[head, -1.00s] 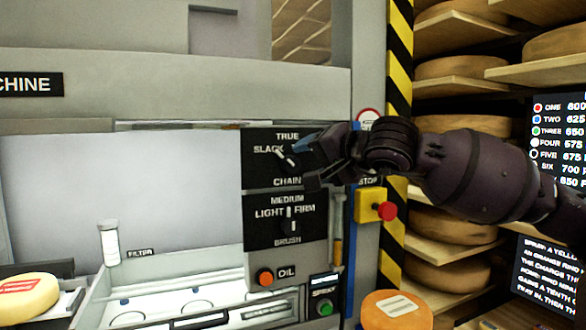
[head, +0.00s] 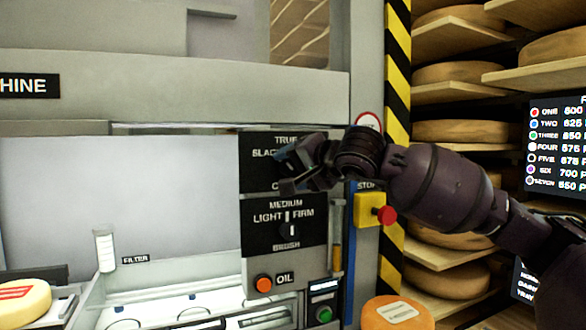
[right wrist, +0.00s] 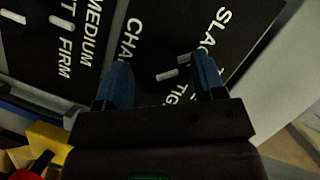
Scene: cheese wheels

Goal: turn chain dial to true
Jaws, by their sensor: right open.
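The chain dial (right wrist: 167,75) is on a black panel (head: 258,174) with white lettering. In the right wrist view its white marks lie between my two blue fingertips, slanting toward the word SLACK. The words TRUE and TIGHT are partly covered by a finger. My right gripper (head: 284,171) is open in front of this panel and hides the dial in the head view. In the right wrist view its fingers (right wrist: 163,80) stand on either side of the dial; I cannot tell if they touch it. My left gripper is not in view.
The brush dial (head: 288,230) is just below, also in the right wrist view (right wrist: 62,20). An orange oil button (head: 264,284), a yellow stop box (head: 368,209) with a red button and a striped post (head: 398,70) are close by. Cheese shelves (head: 445,94) stand right.

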